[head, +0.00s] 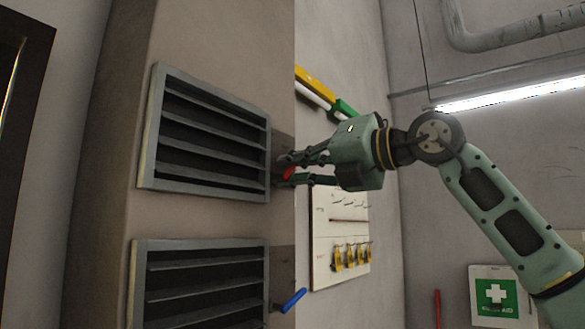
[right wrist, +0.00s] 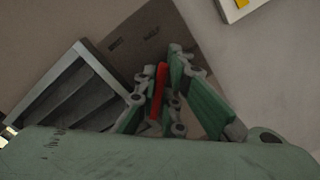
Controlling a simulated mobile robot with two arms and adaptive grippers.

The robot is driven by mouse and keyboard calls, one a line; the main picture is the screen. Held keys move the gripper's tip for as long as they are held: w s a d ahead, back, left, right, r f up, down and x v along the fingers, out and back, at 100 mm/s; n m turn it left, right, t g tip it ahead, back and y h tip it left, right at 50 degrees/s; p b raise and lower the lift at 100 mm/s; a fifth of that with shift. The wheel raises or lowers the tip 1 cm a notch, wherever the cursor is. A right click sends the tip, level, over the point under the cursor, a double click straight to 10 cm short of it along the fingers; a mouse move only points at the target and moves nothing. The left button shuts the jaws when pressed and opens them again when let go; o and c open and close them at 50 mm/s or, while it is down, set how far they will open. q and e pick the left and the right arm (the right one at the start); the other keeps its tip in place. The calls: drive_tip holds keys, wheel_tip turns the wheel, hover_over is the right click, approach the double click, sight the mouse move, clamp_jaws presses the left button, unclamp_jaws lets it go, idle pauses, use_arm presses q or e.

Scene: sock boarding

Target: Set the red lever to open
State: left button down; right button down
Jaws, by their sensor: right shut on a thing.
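The red lever (head: 288,173) sits at the right side of the upper louvred vent (head: 205,133), at the wall's corner. My right gripper (head: 284,168) reaches it from the right and is shut on it. In the right wrist view the red lever (right wrist: 158,92) stands between the two green fingers of my right gripper (right wrist: 160,100), close beside the vent (right wrist: 75,85). A brown plate (right wrist: 150,50) with small dark markings lies behind the lever; the markings are too small to read. My left gripper is not in view.
A lower vent (head: 200,285) has a blue lever (head: 293,300) at its right. Behind my right gripper, a white board (head: 325,265) with yellow tags hangs on the side wall. A green first aid sign (head: 496,297) is at the lower right.

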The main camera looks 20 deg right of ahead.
drive_tip(key=m, duration=0.1)
drive_tip(key=m+b, duration=0.1)
drive_tip(key=shift+d+f+m+b, duration=0.25)
drive_tip(key=shift+f+m+b, duration=0.05)
drive_tip(key=shift+m+b, duration=0.1)
drive_tip(key=shift+w+d+f+m+b, duration=0.1)
drive_tip(key=shift+m+b, duration=0.25)
drive_tip(key=shift+m, duration=0.35)
drive_tip(key=shift+w+d+f+m+b, duration=0.1)
drive_tip(key=shift+m+b, duration=0.25)
drive_tip(key=shift+m, duration=0.35)
drive_tip(key=c, duration=1.9)
unclamp_jaws()
drive_tip(key=shift+o, duration=0.2)
drive_tip(key=shift+s, duration=0.15)
drive_tip(key=v, duration=1.2)
drive_tip(key=shift+f, duration=0.1)
